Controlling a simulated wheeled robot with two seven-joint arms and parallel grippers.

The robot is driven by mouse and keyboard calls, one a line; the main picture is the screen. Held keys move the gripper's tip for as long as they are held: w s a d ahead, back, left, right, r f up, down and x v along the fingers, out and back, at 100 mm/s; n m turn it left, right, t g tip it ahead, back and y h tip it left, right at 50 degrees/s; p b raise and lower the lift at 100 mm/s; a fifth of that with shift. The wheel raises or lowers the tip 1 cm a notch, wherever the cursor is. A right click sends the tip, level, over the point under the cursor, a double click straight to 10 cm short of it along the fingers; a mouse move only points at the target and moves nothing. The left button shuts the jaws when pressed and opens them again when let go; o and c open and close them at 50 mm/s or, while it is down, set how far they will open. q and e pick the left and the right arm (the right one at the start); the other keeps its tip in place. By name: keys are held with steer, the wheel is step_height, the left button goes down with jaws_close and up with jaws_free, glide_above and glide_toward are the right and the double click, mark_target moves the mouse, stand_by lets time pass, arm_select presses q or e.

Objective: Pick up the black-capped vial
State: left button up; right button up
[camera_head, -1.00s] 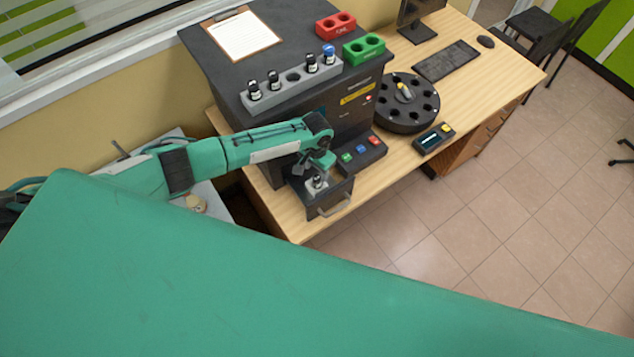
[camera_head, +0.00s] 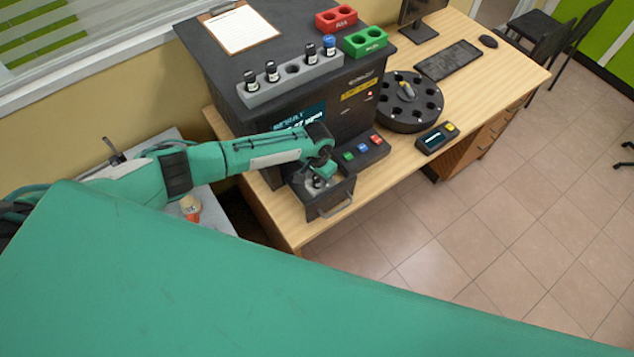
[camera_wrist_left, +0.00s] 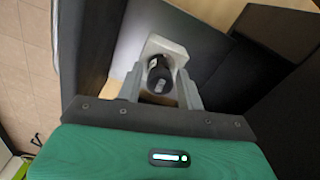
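The black-capped vial (camera_wrist_left: 160,75) stands upright in a pale holder (camera_wrist_left: 178,52) in the left wrist view. In the head view the vial sits in the pulled-out drawer (camera_head: 332,203) at the front of the dark analysis machine (camera_head: 225,75), mostly hidden by my gripper. My left gripper (camera_head: 320,178) is right above the drawer. In the left wrist view its two fingers (camera_wrist_left: 161,88) stand either side of the vial's cap, with a little space showing on each side. My right gripper is not in view.
A round black carousel (camera_head: 404,103) and a small meter (camera_head: 436,138) stand to the right on the wooden desk (camera_head: 480,90).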

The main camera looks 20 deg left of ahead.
arm_select(q)
steer(key=c, duration=0.7)
steer(key=shift+o, duration=0.2)
